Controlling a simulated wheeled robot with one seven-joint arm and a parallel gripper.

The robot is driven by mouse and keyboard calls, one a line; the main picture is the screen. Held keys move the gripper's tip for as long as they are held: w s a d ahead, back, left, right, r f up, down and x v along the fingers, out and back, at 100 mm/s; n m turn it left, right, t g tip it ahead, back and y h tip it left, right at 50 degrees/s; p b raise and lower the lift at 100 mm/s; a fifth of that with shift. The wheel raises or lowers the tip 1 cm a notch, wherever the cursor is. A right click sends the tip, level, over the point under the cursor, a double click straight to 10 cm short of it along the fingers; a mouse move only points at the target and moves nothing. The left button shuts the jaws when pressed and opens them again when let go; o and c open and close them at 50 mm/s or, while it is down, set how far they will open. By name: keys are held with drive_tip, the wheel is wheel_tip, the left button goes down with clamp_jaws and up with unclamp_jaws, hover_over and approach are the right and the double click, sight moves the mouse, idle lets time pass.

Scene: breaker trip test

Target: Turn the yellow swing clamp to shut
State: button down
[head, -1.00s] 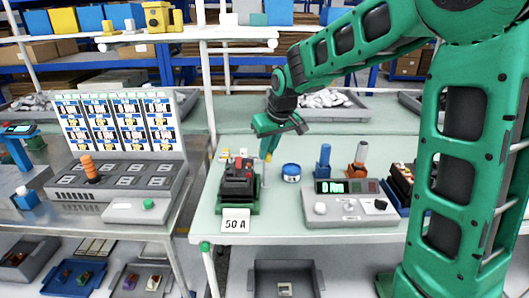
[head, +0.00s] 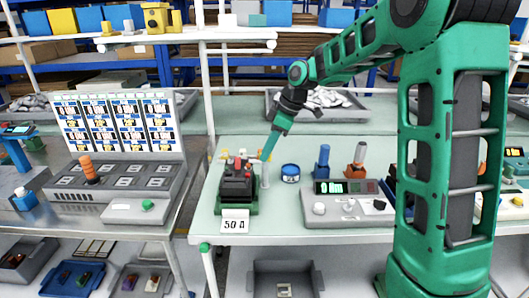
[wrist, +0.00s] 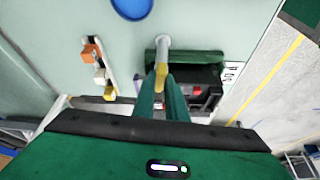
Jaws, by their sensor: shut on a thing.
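The yellow swing clamp (wrist: 161,74) shows in the wrist view as a short yellow piece at a grey post (wrist: 163,45), beside the dark breaker on its green base (wrist: 205,57). My gripper (wrist: 161,84) is shut on the clamp, one green finger on each side. In the head view, my gripper (head: 264,158) leans down to the right of the breaker fixture (head: 237,188). The post (head: 265,176) stands below the fingertips there. The fingers hide most of the clamp in the head view.
A 50 A card (head: 235,221) stands at the fixture's front. A blue round container (head: 290,173) and a grey meter box (head: 347,205) are to the right. A strip with small orange, white and yellow pieces (wrist: 99,72) lies near my fingers in the wrist view.

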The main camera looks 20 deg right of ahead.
drive_tip(key=shift+w+d+r+n, duration=0.1)
drive_tip(key=shift+w+d+n, duration=0.15)
drive_tip(key=shift+n, duration=0.55)
drive_tip(key=shift+g, duration=0.3)
drive_tip(key=c, duration=1.8)
unclamp_jaws()
drive_tip(key=shift+d, duration=0.1)
drive_tip(key=shift+s, duration=0.1)
drive_tip(key=v, duration=1)
drive_tip(key=shift+r, duration=0.25)
drive_tip(key=shift+d, duration=0.2)
